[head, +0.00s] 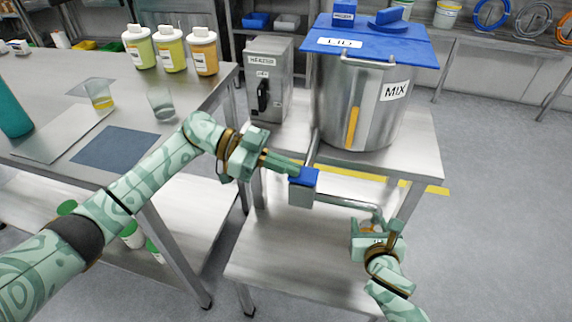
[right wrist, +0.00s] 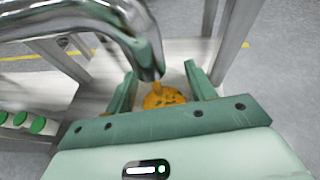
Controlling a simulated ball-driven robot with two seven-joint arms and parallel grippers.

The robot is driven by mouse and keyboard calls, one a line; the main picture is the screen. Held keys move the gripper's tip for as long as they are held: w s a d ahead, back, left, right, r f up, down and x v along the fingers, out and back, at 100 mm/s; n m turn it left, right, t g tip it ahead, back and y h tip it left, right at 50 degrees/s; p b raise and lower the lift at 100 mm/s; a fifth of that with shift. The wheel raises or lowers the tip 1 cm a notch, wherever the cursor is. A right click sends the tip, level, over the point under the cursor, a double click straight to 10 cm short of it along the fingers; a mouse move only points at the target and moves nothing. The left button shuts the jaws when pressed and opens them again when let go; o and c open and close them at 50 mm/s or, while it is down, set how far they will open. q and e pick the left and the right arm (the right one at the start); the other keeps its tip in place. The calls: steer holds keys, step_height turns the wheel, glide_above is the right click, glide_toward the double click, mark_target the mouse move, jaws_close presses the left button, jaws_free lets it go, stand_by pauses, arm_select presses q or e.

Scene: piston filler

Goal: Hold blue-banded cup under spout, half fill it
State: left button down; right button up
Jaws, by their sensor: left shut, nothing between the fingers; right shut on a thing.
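My right gripper (head: 378,234) is shut on a cup under the spout (head: 345,203); the fingers hide most of the cup, and no blue band shows. In the right wrist view, the chrome spout (right wrist: 128,35) ends above the cup (right wrist: 170,99). An orange stream runs from the spout's mouth into it. Orange liquid with darker specks fills the cup's visible opening; its depth cannot be told. My left gripper (head: 292,168) is shut and empty, its tips at the blue-topped block (head: 303,178) on the spout pipe. I cannot tell if they touch it.
The steel mix tank (head: 365,105) with a blue lid (head: 375,42) stands behind the spout, beside a grey switch box (head: 268,80). On the left table are a clear glass (head: 161,104), a cup with yellow contents (head: 100,94) and several bottles (head: 171,48). The lower shelf (head: 290,245) is clear.

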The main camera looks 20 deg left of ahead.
arm_select(q)
steer(key=a+r, duration=0.6)
steer(key=a, duration=0.3)
steer(key=shift+a+r, duration=0.15)
steer(key=shift+a, duration=0.2)
stand_by(1.4)
